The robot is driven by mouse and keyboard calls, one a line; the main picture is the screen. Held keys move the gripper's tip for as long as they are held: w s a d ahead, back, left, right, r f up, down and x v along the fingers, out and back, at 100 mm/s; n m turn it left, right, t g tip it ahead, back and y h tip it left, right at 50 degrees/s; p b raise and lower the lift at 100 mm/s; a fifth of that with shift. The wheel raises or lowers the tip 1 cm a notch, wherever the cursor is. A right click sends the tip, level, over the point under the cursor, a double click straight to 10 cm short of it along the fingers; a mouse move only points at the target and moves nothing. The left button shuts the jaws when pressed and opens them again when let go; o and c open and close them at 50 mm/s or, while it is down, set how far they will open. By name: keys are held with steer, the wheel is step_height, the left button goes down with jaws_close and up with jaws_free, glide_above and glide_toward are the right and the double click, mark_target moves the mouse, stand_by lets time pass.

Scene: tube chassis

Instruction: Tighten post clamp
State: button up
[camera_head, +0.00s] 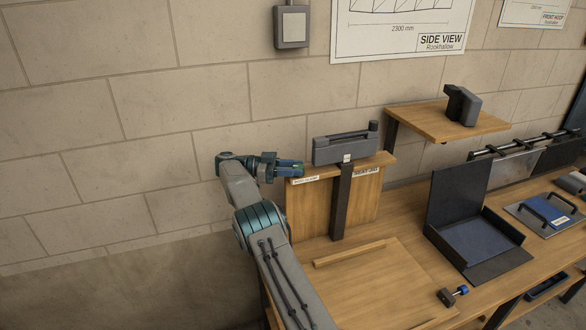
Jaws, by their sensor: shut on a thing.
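My gripper (290,169) reaches in from the left, at the top left edge of an upright wooden panel (366,203) on the bench. Its jaws are shut at the spot just above a small white label (305,180), which seems to mark the post clamp. The gripped part of the clamp is hidden behind the fingers, so I cannot tell its shape or how tight it is. A dark vertical bar (341,203) runs down the panel's front.
A wooden board with a raised strip (355,252) lies in front of the panel. A shelf (425,119) juts out behind.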

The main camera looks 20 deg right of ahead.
steer(key=shift+r, duration=0.15)
steer(key=o, duration=0.7)
steer(key=shift+d, duration=0.1)
steer(key=shift+s+n+t+h+b, duration=0.15)
steer(key=shift+n+t+h+b, duration=0.7)
steer(key=shift+t, duration=0.85)
